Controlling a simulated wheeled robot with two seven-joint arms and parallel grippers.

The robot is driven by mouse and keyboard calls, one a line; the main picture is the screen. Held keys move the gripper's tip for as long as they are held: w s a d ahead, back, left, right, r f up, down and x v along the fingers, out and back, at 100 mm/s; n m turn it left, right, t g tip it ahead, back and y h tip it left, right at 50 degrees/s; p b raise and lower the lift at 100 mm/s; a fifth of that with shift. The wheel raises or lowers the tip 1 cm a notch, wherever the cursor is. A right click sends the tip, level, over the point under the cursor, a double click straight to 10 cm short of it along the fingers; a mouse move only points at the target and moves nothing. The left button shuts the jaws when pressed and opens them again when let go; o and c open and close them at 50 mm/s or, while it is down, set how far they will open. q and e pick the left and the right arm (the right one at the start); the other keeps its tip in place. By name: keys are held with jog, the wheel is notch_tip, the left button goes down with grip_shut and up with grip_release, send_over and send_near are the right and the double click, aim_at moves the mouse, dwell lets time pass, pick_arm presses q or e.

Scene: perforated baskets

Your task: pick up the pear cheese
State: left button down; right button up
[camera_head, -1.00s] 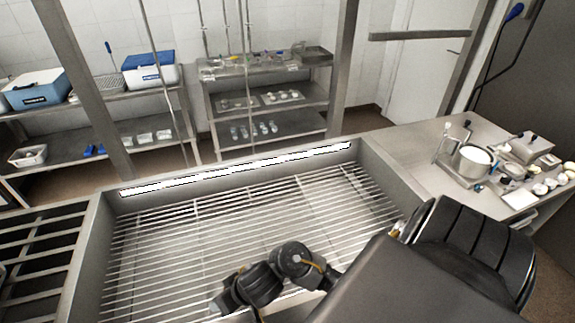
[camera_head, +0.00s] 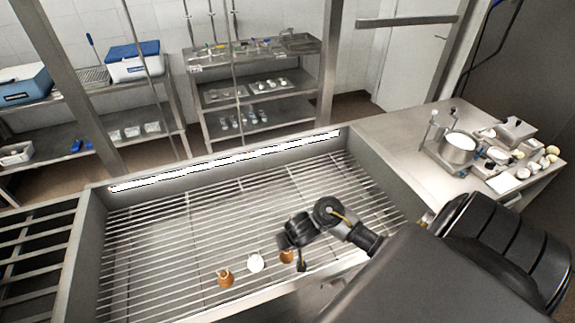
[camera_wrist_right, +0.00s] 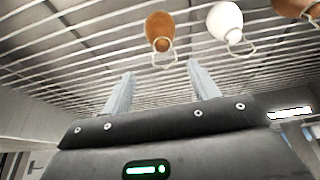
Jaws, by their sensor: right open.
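Three pear-shaped cheeses with loops of cord show over the slatted rack. In the head view they are a brown one (camera_head: 225,278), a white one (camera_head: 256,263) and a second brown one (camera_head: 286,257), partly hidden by my right arm. In the right wrist view the first brown cheese (camera_wrist_right: 159,27) lies beyond the gap between the fingers. The white cheese (camera_wrist_right: 227,18) is right of it, and the other brown cheese (camera_wrist_right: 296,8) is cut by the edge. My right gripper (camera_wrist_right: 162,84) is open and empty, apart from them. My left gripper is out of view.
The cheeses are over a steel basin (camera_head: 90,245) with a barred rack (camera_head: 190,225), whose far part is clear. A side table (camera_head: 400,150) at the right holds a pot (camera_head: 458,150) and small items. Shelves (camera_head: 262,100) stand behind.

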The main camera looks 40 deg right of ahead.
aim_at(287, 252)
jog(key=b+x, duration=0.1)
jog(key=x, duration=0.1)
jog(key=shift+w+d+f, duration=0.1)
jog(key=shift+w+f, duration=0.05)
jog(key=shift+f, duration=0.05)
jog(key=b+x, duration=0.2)
jog(key=x, duration=0.1)
jog(key=b+x, duration=0.1)
jog(key=b, duration=0.1)
jog(key=shift+a+f, duration=0.35)
jog(key=shift+w+d+f, duration=0.1)
jog(key=shift+w+f, duration=0.1)
jog(key=shift+f, duration=0.05)
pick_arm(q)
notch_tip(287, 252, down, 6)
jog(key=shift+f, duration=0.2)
pick_arm(e)
jog(key=shift+r, duration=0.1)
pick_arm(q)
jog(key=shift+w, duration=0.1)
pick_arm(e)
jog(key=c, duration=1.1)
